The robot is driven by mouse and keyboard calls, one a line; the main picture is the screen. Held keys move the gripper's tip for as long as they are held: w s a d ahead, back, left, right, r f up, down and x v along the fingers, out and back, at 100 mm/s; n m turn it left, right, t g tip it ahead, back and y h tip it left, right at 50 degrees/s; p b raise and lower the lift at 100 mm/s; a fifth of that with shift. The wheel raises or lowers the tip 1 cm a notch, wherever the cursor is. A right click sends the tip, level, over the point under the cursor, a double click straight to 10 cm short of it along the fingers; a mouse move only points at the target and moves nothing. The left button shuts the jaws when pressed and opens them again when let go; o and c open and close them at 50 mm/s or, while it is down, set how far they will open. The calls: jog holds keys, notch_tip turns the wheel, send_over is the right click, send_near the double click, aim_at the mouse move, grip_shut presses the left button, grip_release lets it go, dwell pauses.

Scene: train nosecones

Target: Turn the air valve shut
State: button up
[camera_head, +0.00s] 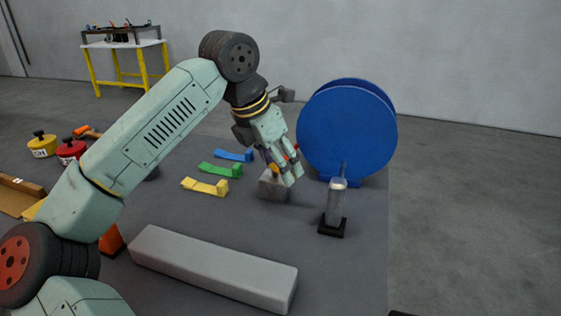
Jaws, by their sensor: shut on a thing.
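The air valve (272,190) looks like a small grey block on the dark mat, with a brownish-yellow handle partly showing above it. My gripper (286,175) reaches down from the upper left and is shut on the handle. My fingers cover most of the handle, so its exact angle is hard to tell. The block sits flat on the mat beneath my fingers.
A large blue disc (346,130) stands just behind right. A clear bottle on a black base (336,205) stands close on the right. Blue, green and yellow wedges (205,187) lie left. A long grey bar (213,268) lies in front.

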jog(key=m+g+p, duration=0.1)
jog(key=m, duration=0.1)
jog(key=a+m+h, duration=0.1)
jog(key=m, duration=0.2)
jog(key=shift+r+m+g+p, duration=0.15)
jog(key=shift+m+g+p, duration=0.15)
jog(key=shift+g+p, duration=0.1)
jog(key=m, duration=0.2)
jog(key=m+g+p, duration=0.1)
jog(key=m, duration=0.1)
jog(key=a+m+g+p, duration=0.1)
jog(key=m, duration=0.1)
jog(key=shift+w+a, duration=0.1)
jog(key=shift+w, duration=0.25)
jog(key=shift+p, duration=0.3)
jog(key=o, duration=1.2)
jog(key=shift+c, duration=0.2)
jog(key=shift+a, duration=0.1)
jog(key=v, duration=1.1)
jog(key=shift+w+r, duration=0.25)
jog(key=shift+r, duration=0.05)
jog(key=shift+a, duration=0.1)
